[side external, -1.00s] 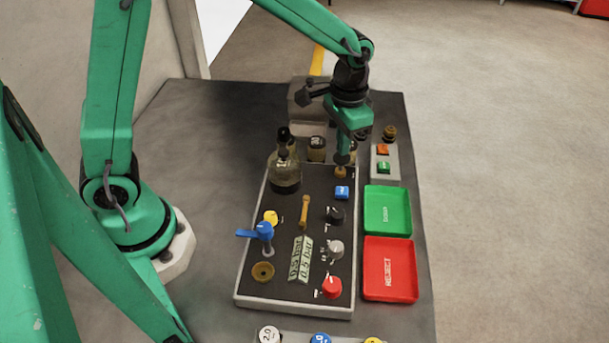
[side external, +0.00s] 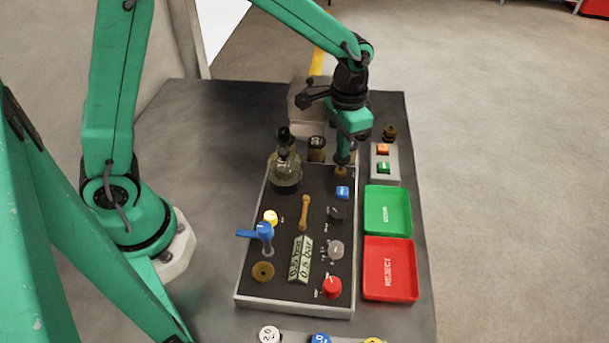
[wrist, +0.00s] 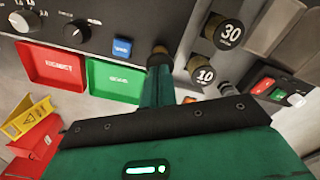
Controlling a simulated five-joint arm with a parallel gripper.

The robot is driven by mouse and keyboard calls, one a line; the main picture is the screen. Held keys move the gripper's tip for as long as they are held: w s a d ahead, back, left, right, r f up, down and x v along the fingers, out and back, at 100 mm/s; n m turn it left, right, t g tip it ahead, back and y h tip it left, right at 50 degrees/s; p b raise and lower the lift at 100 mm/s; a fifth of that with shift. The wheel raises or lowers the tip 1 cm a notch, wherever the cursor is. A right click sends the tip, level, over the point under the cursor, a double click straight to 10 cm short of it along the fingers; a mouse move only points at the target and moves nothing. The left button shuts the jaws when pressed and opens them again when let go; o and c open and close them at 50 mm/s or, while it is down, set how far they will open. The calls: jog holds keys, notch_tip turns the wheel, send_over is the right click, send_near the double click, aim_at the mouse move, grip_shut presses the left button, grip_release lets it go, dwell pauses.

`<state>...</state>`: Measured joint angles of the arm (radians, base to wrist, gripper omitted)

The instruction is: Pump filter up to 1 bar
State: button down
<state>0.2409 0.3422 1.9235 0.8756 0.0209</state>
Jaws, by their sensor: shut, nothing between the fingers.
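My gripper (side external: 342,163) is shut and empty, pointing down at the top right of the black panel (side external: 318,205). Its tip is right at a small brass knob (side external: 340,172); I cannot tell if they touch. In the wrist view the shut fingers (wrist: 158,64) point at the same knob (wrist: 159,50). A clear glass vessel with a dark top (side external: 285,170) stands at the panel's upper left.
A blue button (side external: 342,192) sits just below the knob. A blue lever (side external: 263,231), a wooden handle (side external: 304,212) and a red knob (side external: 331,287) are lower. A green tray (side external: 388,210) and red tray (side external: 390,269) lie right. Weights marked 30 (wrist: 228,32) and 10 (wrist: 203,74) stand nearby.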

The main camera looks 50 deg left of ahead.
jog(key=shift+f, duration=1.2)
jog(key=shift+r, duration=1.65)
jog(key=shift+f, duration=1)
jog(key=shift+r, duration=2.95)
jog(key=shift+a+r, duration=0.1)
